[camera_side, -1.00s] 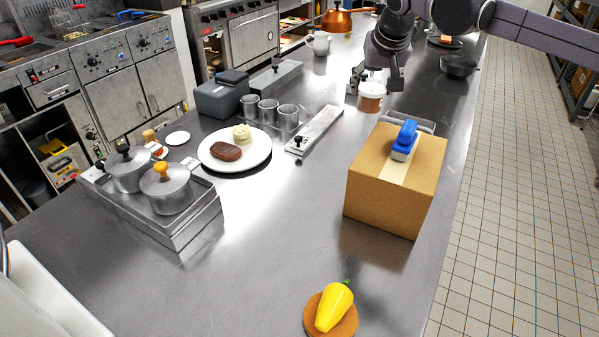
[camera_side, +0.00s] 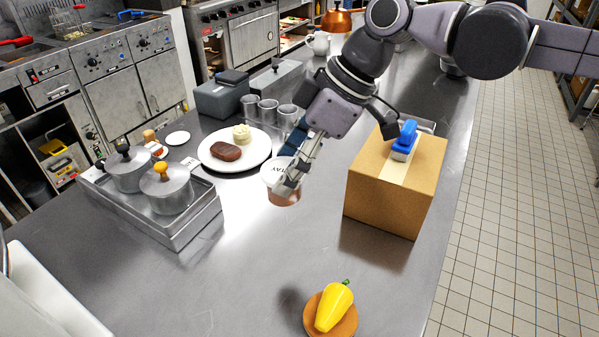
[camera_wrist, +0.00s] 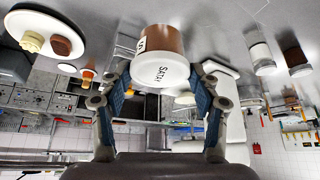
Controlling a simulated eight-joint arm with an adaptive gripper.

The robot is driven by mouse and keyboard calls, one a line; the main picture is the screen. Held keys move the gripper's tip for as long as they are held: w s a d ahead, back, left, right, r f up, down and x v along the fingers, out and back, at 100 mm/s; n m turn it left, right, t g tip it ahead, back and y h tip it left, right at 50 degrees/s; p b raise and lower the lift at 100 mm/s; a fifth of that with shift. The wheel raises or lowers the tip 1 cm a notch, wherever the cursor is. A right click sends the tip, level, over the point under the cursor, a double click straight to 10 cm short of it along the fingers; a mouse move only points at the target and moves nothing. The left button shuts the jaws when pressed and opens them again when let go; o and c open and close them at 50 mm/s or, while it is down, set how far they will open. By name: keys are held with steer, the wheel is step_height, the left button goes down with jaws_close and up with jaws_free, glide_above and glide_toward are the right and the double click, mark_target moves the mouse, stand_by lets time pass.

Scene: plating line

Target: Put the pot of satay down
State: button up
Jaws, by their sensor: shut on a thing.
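The pot of satay (camera_side: 284,198) is brown with a white lid that carries dark lettering. My gripper (camera_side: 287,182) is shut on it in the side view, over the counter between the white plate and the cardboard box. The fingers hide part of the pot.
A plate (camera_side: 215,165) with food lies left of the pot. A cardboard box (camera_side: 385,195) with a blue-handled item (camera_side: 405,140) on top stands to the right. A yellow pepper (camera_side: 333,308) sits on a round brown base in front. A metal tray (camera_side: 185,235) holds lidded pots at left.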

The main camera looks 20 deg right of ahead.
steer(key=shift+s+a+r+n, duration=0.1)
steer(key=shift+s+a+n, duration=0.4)
steer(key=shift+s, duration=0.35)
steer(key=shift+s+a+f+g, duration=0.15)
steer(key=shift+f+g, duration=0.15)
steer(key=shift+f, duration=2.15)
steer(key=shift+s+a+f, duration=0.8)
steer(key=shift+a+f, duration=0.95)
steer(key=shift+f, duration=0.1)
steer(key=shift+s+a+f, duration=0.8)
steer(key=shift+a+f, duration=0.95)
steer(key=shift+f, duration=0.15)
steer(key=shift+s+a+f, duration=0.8)
steer(key=shift+a+f, duration=0.95)
steer(key=shift+f, duration=0.1)
steer(key=o, duration=1.2)
steer(key=shift+f, duration=0.1)
